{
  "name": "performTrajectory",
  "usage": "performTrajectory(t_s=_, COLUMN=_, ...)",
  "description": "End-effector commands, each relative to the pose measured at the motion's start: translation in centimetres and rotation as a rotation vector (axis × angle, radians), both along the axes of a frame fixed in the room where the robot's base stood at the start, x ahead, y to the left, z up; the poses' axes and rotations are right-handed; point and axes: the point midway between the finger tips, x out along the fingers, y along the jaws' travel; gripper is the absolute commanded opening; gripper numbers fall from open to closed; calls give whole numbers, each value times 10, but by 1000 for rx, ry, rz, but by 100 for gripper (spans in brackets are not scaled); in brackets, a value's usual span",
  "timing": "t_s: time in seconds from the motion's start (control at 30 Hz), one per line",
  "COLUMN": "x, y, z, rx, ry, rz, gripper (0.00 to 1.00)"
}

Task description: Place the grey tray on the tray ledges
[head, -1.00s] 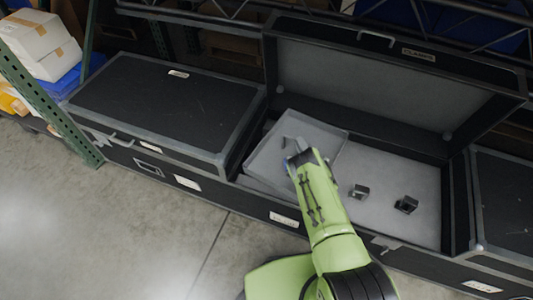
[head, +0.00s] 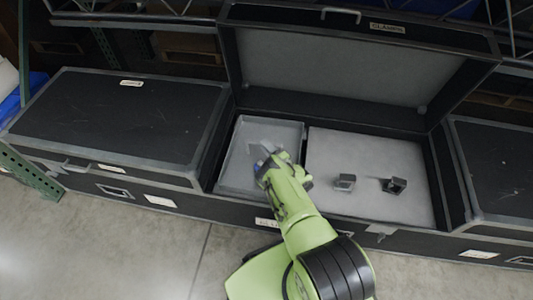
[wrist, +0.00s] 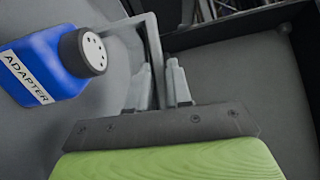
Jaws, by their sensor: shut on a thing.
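The grey tray (head: 235,172) is a shallow rectangle at the left end of the open black case (head: 345,215), lined up with the case walls. My gripper (head: 272,152) is over the tray. A blue container labelled ADAPTER (wrist: 45,65), with a dark holed cap, lies beside that rim, seemingly in the tray. The tray ledges cannot be made out, so I cannot tell whether the tray touches them.
Two small dark blocks (head: 344,182) (head: 395,185) sit on the grey foam right of the tray. The case's lid (head: 350,70) stands open behind. Closed black cases stand at left (head: 120,115) and right (head: 495,165). Concrete floor in front is clear.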

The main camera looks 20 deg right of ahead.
Motion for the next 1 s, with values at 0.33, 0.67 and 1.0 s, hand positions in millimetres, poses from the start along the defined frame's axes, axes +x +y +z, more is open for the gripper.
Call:
performTrajectory(t_s=0.33, x=1, y=0, z=-14, rx=0, ry=-3, rz=1, gripper=0)
performTrajectory(t_s=0.67, x=0, y=0, z=-16, rx=0, ry=1, rz=-1, gripper=44)
performTrajectory(t_s=1.0, x=-27, y=-7, z=-11, rx=0, ry=6, rz=-2, gripper=44)
